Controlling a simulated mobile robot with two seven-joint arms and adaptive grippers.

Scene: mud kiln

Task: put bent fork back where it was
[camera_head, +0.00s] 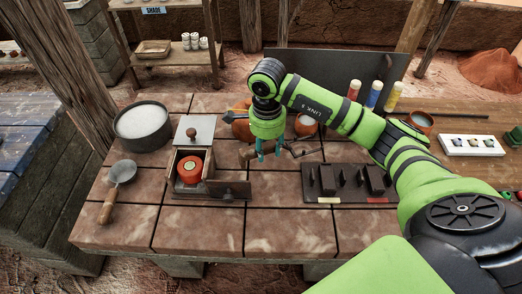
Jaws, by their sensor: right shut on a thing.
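My right gripper (269,153) is over the middle of the brick-topped table, pointing down. Its teal fingers are shut on a thin dark item, which seems to be the bent fork (295,151). The item sticks out to the right of the fingers, and a brown, handle-like end shows to their left. The fingers hide its middle, and I cannot tell whether it touches the table. A dark rack (313,196) with upright dark blocks and yellow and red labels lies to the right of the gripper. My left gripper is not in view.
An open wooden box (175,186) with a round red item stands left of the gripper. Coloured tubes (374,95) and a white tray (472,146) are on the right. The table's front strip is clear.

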